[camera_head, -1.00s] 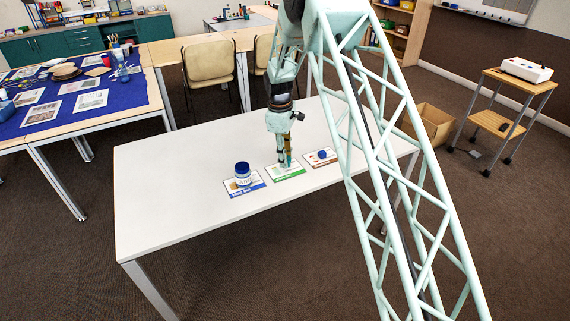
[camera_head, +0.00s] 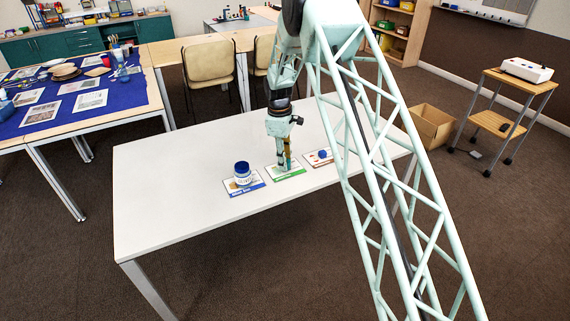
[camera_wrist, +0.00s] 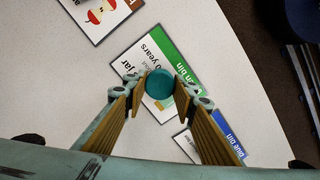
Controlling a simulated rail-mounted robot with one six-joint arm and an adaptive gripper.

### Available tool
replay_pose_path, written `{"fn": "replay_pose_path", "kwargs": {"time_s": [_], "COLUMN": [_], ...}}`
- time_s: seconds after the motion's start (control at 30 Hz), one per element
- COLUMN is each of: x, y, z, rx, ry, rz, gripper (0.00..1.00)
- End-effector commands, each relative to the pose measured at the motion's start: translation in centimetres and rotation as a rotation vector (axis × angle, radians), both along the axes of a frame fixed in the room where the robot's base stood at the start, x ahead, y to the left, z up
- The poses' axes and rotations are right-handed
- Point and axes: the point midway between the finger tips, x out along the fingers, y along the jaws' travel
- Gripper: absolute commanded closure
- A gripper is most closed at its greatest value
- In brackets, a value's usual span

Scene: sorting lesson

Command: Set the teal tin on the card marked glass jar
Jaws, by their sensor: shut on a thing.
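The teal tin (camera_wrist: 160,84) shows in the wrist view as a round teal top between my two fingertips. My gripper (camera_head: 284,166) is shut on it and points down at the middle card. The card with the green band (camera_wrist: 181,58) lies under the tin; "jar" and "years" can be read on it, and a jar picture is partly covered. The same card shows in the head view (camera_head: 293,172). The tin is over the card, near its green band. I cannot tell whether its base touches the card. In the head view my fingers largely hide the tin.
A blue-lidded jar (camera_head: 242,170) stands on the blue-banded card (camera_head: 256,186) to the left. A third card (camera_head: 311,161) with a small blue object (camera_head: 323,154) lies to the right. The rest of the white table (camera_head: 180,205) is mostly clear.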

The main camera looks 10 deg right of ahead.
Motion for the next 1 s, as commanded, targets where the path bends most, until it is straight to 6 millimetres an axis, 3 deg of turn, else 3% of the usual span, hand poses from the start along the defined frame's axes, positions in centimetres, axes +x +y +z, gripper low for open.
{"fn": "replay_pose_path", "kwargs": {"time_s": [0.57, 0.6, 0.73, 1.0], "x": [0.02, 0.02, 0.02, 0.02], "y": [0.00, 0.00, 0.00, 0.00], "z": [-0.77, -0.75, -0.73, -0.72], "rx": [-0.001, -0.001, -0.001, -0.001], "ry": [-0.001, -0.001, -0.001, -0.001], "rz": [0.000, 0.000, 0.000, 0.000], "gripper": [0.86, 0.72, 0.61, 0.61]}}
